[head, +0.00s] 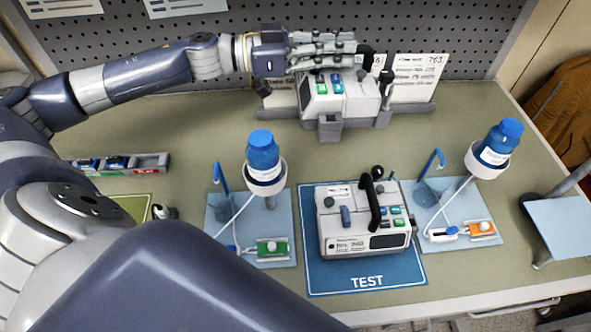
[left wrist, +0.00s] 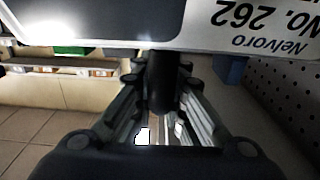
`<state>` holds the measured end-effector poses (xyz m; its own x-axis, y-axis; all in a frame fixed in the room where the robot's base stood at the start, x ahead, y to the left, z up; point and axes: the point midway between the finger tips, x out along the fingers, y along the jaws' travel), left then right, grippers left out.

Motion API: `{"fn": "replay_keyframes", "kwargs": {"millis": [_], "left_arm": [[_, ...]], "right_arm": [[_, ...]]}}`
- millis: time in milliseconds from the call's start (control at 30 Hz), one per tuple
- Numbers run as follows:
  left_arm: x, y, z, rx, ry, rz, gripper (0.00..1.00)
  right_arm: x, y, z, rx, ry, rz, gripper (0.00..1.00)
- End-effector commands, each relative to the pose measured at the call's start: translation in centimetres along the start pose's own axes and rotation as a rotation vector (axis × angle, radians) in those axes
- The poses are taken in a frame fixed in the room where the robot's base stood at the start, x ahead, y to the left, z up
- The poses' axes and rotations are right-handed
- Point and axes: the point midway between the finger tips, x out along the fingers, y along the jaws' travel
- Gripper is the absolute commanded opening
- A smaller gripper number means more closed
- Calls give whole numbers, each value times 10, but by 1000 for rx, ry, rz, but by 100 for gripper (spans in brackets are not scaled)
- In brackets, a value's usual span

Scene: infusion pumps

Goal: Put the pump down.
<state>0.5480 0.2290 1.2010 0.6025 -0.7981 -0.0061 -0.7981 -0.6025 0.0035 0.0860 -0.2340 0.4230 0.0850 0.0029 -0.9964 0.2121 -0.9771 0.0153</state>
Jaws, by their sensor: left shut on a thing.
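My left gripper (head: 345,52) is at the back of the bench, shut on the black carry handle of a white pump (head: 345,103). In the left wrist view the dark handle (left wrist: 160,85) runs between the fingers, and the pump's white label (left wrist: 265,18) reads "Nelvoro No. 262" upside down. The pump is upright in or just over a grey holder (head: 330,128); I cannot tell whether its weight rests there. A second white pump (head: 345,240) with a black handle stands on the blue TEST mat (head: 365,283). My right gripper is not in view.
Printed cards (head: 415,80) stand behind the holder, before a grey pegboard (head: 420,25). Blue bottles (head: 262,150) (head: 500,138) on stands flank the TEST mat. A grey tray (head: 150,163) lies at left. Bare bench shows between the holder and the mat.

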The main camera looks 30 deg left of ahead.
Motion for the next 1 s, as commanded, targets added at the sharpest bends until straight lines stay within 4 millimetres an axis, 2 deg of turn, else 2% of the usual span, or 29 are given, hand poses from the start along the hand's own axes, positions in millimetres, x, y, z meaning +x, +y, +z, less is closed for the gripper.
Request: {"fn": "replay_keyframes", "kwargs": {"millis": [33, 100, 267, 367, 800, 1000], "left_arm": [[0, 0, 8, 1, 4, 1, 0], [0, 0, 12, 1, 5, 1, 0], [1, 0, 20, 0, 4, 2, 0], [1, 1, 35, -4, 4, 2, 0], [2, 0, 128, -4, 7, 1, 0], [2, 0, 151, 1, 7, 2, 0]], "right_arm": [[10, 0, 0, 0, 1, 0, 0], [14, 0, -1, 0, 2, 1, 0], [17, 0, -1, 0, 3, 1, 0], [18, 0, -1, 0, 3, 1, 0], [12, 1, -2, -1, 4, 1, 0], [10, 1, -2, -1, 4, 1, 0]]}}
